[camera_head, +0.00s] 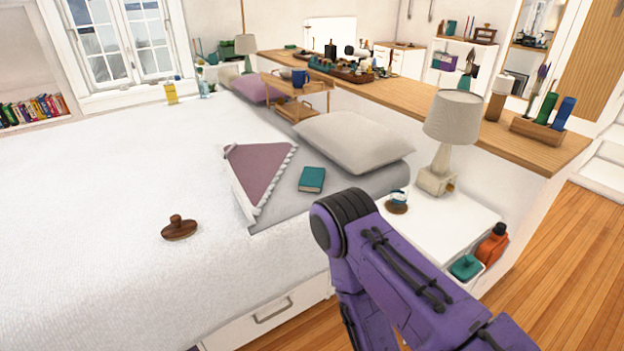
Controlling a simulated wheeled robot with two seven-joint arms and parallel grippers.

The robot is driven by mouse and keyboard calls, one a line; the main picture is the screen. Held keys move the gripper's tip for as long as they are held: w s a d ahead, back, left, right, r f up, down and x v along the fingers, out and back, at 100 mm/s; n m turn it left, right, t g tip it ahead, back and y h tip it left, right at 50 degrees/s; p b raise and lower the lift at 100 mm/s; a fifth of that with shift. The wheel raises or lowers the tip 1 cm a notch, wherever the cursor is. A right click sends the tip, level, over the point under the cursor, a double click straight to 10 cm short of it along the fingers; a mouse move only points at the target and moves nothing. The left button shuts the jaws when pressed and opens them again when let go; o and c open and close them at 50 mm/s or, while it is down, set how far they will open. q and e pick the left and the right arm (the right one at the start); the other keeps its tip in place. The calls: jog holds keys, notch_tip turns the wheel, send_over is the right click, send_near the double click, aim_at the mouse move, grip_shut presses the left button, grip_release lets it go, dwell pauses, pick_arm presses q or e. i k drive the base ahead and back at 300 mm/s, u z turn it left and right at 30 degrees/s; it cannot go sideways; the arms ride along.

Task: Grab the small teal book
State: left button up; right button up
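The small teal book (312,179) lies flat on the grey bedding of the bed, near the bed's right edge. A light pillow (353,142) lies just behind it, and a mauve cloth (259,168) with a fringed white edge lies to its left. One of my purple arms reaches in from the lower right, with its dark joint just in front of and below the book in the picture. Neither of my grippers shows in this view.
A white nightstand (441,228) with a lamp (451,125) stands right of the bed. A brown wooden object (179,228) lies on the white bedspread (110,220). A wooden ledge (420,99) with many items runs behind. Open wooden floor (560,265) is at the right.

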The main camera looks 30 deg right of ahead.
aim_at(311, 181)
jog(key=u, duration=0.1)
jog(key=k, duration=0.45)
jog(key=z, duration=1.25)
jog(key=i, duration=0.85)
jog(key=z, duration=0.5)
